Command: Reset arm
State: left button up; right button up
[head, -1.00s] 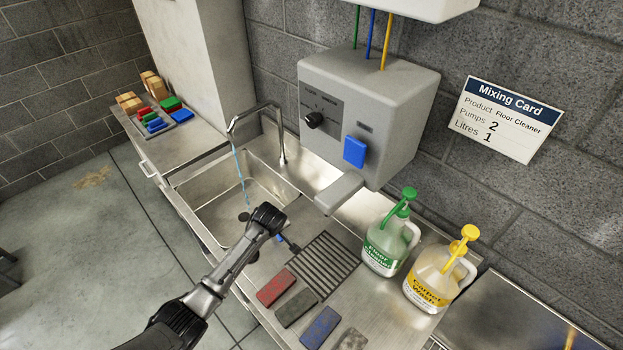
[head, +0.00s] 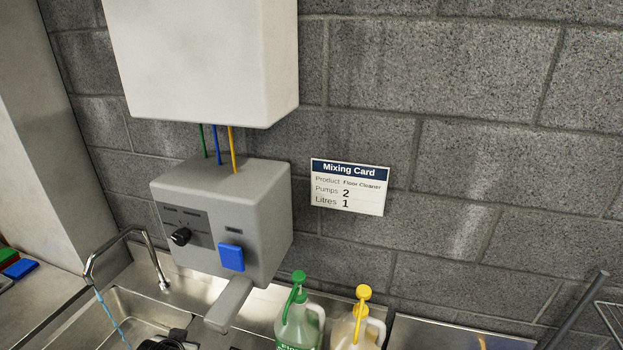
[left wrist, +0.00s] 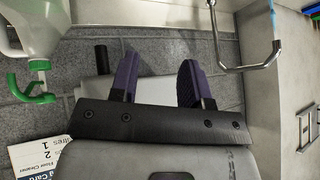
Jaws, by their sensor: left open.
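My left gripper (left wrist: 158,68) shows in the left wrist view with its two dark purple fingers apart and nothing seen between them. In the head view only a dark part of my left arm shows at the bottom edge, over the sink; its fingers cannot be made out there. My right gripper is in neither view.
The grey dispenser (head: 223,210) has a black knob (head: 181,237) and blue button (head: 231,257). The tap (head: 124,240) runs into the sink (head: 115,297). Green-pump (head: 298,325) and yellow-pump (head: 357,330) bottles stand right. A mixing card (head: 349,187) hangs on the wall.

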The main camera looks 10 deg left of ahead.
pick_arm(q)
jog(key=s+d+r+m+h+p, duration=0.1)
jog(key=s+d+r+p, duration=0.1)
jog(key=s+d, duration=0.5)
jog(key=s+d+r+m+h+p, duration=0.1)
jog(key=s+d+h+p, duration=0.15)
jog(key=s, duration=0.85)
jog(key=s+d+f+g+p, duration=0.1)
jog(key=s+f+g, duration=0.1)
jog(key=s, duration=0.5)
jog(key=s+d+f+g+p, duration=0.1)
jog(key=s+d+f+p, duration=0.1)
jog(key=s+f, duration=0.2)
jog(key=s, duration=0.3)
jog(key=shift+s+g, duration=0.4)
